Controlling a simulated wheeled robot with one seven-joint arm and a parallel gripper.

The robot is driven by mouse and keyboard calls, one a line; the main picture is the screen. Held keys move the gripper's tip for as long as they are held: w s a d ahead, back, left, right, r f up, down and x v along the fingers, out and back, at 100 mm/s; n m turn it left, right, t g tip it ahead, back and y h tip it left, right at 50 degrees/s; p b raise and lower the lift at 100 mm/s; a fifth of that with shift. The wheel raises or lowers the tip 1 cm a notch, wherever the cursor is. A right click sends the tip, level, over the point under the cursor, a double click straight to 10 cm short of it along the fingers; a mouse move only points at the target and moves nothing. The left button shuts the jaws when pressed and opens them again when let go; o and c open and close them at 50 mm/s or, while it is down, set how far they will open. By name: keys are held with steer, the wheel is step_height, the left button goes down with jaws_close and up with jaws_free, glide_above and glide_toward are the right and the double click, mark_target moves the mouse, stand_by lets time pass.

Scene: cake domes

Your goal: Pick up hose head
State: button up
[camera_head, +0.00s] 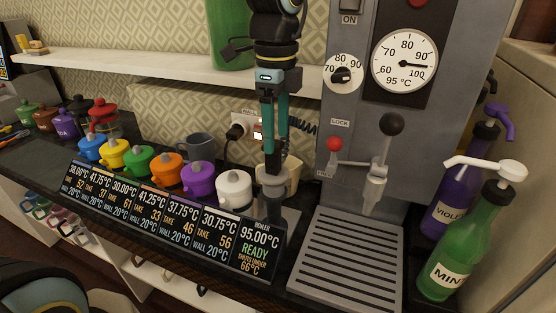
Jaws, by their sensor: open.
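My gripper (273,148) comes down from the top of the picture in the middle of the camera_head view, with long teal and dark fingers pointing down. It is open. A grey piece with a rounded, wider lower end (272,183), which looks like the hose head, stands upright right below the fingertips, behind the display board. A dark coiled hose (304,126) shows just to the right of the fingers. I cannot tell whether the fingers touch the grey piece or only overlap it in the picture.
A display board (170,213) stands in front, with several coloured lidded pots behind it. A beige cup (293,174) is close on the right. The grey machine (352,120) with levers and a slotted drip tray (348,262) stands further right, then bottles (455,245). A white shelf (130,68) runs behind.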

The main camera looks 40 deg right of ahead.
mark_target(273, 156)
steer(key=shift+a+f+p, duration=0.15)
steer(key=shift+f+p, duration=0.25)
steer(key=shift+f, duration=1.05)
steer(key=shift+a+f+p, duration=0.15)
steer(key=shift+f+p, duration=0.25)
steer(key=shift+f, duration=1)
jaws_close()
